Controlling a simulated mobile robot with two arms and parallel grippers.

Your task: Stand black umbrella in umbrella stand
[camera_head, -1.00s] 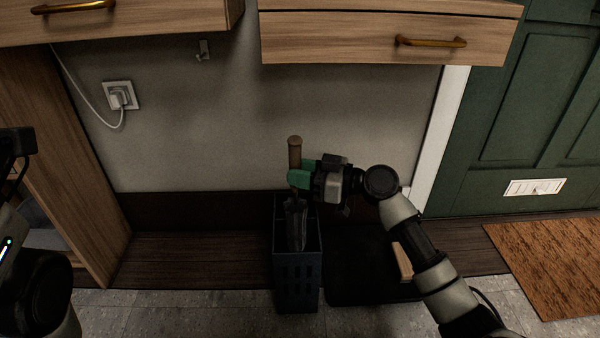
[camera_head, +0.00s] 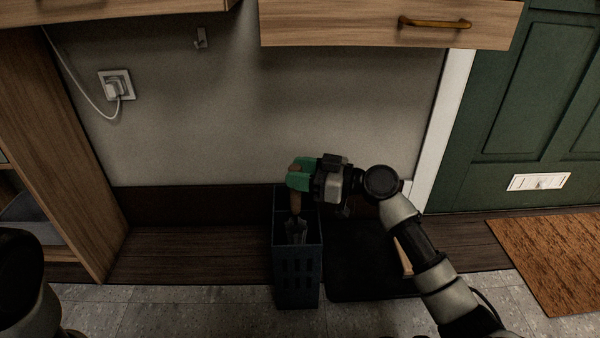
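The black umbrella (camera_head: 297,232) has a brown handle (camera_head: 296,202) and stands roughly upright, its dark folded canopy inside the umbrella stand (camera_head: 297,285). The stand is a dark, tall box with slots in its front and divided compartments; the umbrella is in the front part. Its lower end is hidden by the stand's wall. My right gripper (camera_head: 299,174), with green fingers, is above the stand at the top of the handle. The fingers look apart, around the handle's top. My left gripper is out of view; only part of my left arm shows at the lower left.
A dark mat or tray (camera_head: 360,265) lies right of the stand, partly behind my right arm. A wooden drawer unit (camera_head: 360,25) hangs above. A wooden cabinet (camera_head: 60,140) stands left, a green door (camera_head: 530,100) right. The floor left of the stand is clear.

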